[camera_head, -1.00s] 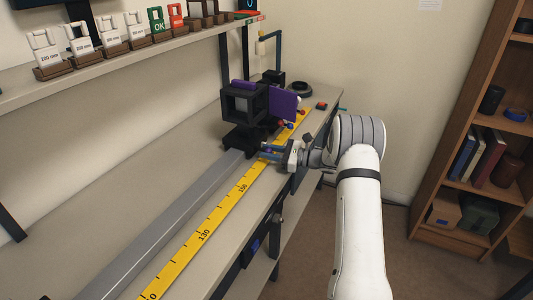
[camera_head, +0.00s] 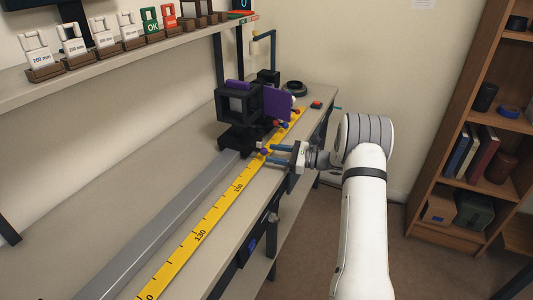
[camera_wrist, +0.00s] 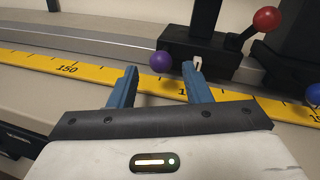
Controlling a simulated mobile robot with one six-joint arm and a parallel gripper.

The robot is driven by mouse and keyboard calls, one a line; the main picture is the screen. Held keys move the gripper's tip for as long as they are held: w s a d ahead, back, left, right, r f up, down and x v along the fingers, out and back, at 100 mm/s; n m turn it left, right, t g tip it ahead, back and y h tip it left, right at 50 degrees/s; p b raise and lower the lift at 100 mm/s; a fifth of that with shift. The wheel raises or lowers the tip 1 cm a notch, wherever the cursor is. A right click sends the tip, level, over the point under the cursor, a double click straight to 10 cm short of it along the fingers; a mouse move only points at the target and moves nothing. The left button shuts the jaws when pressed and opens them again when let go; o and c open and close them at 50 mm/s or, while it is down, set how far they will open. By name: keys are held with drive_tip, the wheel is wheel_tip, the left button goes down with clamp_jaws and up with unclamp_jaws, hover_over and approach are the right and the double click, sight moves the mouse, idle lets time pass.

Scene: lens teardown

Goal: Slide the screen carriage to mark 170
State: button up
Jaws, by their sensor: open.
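The nearest black carriage (camera_head: 238,137) sits on the grey rail, under a black open box frame (camera_head: 236,104) with purple on top. A purple panel (camera_head: 277,104) stands just behind it. In the wrist view, the carriage's black base (camera_wrist: 203,50) has a purple knob (camera_wrist: 161,62) and a small white pointer (camera_wrist: 198,63) over the yellow scale. My gripper (camera_head: 267,154) is open at the rail's right side; in the wrist view its blue fingers (camera_wrist: 160,72) appear on either side of the knob. Contact cannot be told. The mark at the pointer is partly hidden by the right finger.
The yellow scale (camera_head: 205,229) runs beside the grey rail (camera_head: 165,218); 130 and 150 are readable. A red knob (camera_wrist: 267,19) and a blue knob (camera_wrist: 314,93) are right of the purple one. A shelf (camera_head: 100,66) overhangs the bench's left side. The near rail is clear.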

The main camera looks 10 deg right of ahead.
drive_tip(key=shift+v, duration=1.85)
drive_tip(key=shift+a, duration=0.1)
drive_tip(key=s+a+r+n+g+h+p, duration=0.2)
drive_tip(key=s+a+r+n+g+h, duration=0.25)
drive_tip(key=s, duration=0.45)
drive_tip(key=s+a+r+n+g+h+p, duration=0.2)
drive_tip(key=s+a+r+n+g+p, duration=0.1)
drive_tip(key=s+a+r+n, duration=0.4)
drive_tip(key=s+d+r+n+h+p, duration=0.1)
drive_tip(key=s+d+r+n+h, duration=0.1)
drive_tip(key=s, duration=0.6)
drive_tip(key=s+d+r+n+t+h+p, duration=0.1)
drive_tip(key=s+r+n+h+p, duration=0.1)
drive_tip(key=s, duration=0.5)
drive_tip(key=s+d+r+n+t+h+p, duration=0.1)
drive_tip(key=s+d+r+n+h, duration=0.1)
drive_tip(key=s+n+h, duration=0.3)
drive_tip(key=s+r+h, duration=0.1)
drive_tip(key=s, duration=0.2)
drive_tip(key=shift+s+d+r+p, duration=0.3)
drive_tip(key=shift+r, duration=0.1)
